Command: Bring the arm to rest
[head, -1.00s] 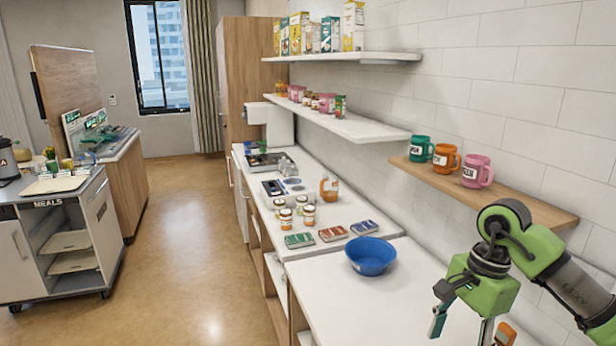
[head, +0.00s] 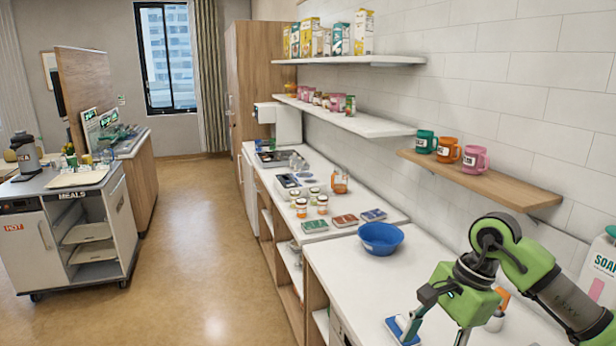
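My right arm comes in from the right, and its green and black gripper (head: 436,332) hangs fingers down over the near white counter (head: 350,268). The two fingers are spread apart with nothing seen between them, though their lower ends reach close to the picture's bottom edge. A small blue and white item (head: 400,333) shows beside the left finger; I cannot tell whether they touch. My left gripper is out of view.
A blue bowl (head: 381,240) stands on the counter beyond my gripper. A white soap bottle (head: 600,265) is at the right edge, and an orange-topped item (head: 502,297) is partly hidden behind the gripper. Three mugs stand on the wooden shelf (head: 500,186).

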